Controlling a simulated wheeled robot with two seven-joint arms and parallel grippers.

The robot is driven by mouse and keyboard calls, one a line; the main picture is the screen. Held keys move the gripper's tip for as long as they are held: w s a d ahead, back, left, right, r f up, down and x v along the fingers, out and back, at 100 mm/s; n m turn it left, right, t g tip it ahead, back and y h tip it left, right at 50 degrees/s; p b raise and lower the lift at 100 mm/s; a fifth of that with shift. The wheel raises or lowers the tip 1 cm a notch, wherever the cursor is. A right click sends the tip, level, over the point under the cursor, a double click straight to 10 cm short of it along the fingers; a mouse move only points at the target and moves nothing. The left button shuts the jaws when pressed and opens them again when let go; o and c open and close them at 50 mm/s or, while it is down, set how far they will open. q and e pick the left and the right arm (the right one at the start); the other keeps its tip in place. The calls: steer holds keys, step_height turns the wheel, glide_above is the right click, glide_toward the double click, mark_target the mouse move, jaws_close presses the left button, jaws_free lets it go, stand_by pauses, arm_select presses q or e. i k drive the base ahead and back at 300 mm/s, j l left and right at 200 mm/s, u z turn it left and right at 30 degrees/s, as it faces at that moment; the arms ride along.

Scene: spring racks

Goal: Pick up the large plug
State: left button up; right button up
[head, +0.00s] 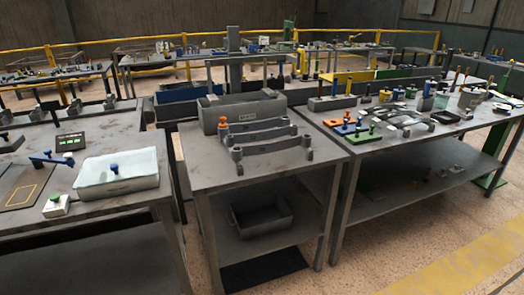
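I cannot tell for certain which thing is the large plug. On the right table, an orange piece with an upright knob (345,116) stands near the left front corner. Small green knobbed pieces (371,127) are just in front of it, on a blue and green base. On the left table, a translucent pale box (117,176) has a blue knob on it. Neither of my grippers shows in the head view.
The middle table (205,178) carries a grey bin (240,112) and several dark grey link-shaped bars (268,145). An empty grey tray (262,218) sits on its lower shelf. The right table (335,140) is crowded with tools. Open floor lies at the lower right.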

mark_target(346, 116)
steer(key=i+l+z, duration=0.1)
steer(key=i+l, duration=0.45)
steer(key=i+l+z, duration=0.15)
steer(key=i+l, duration=0.3)
steer(key=i, duration=0.2)
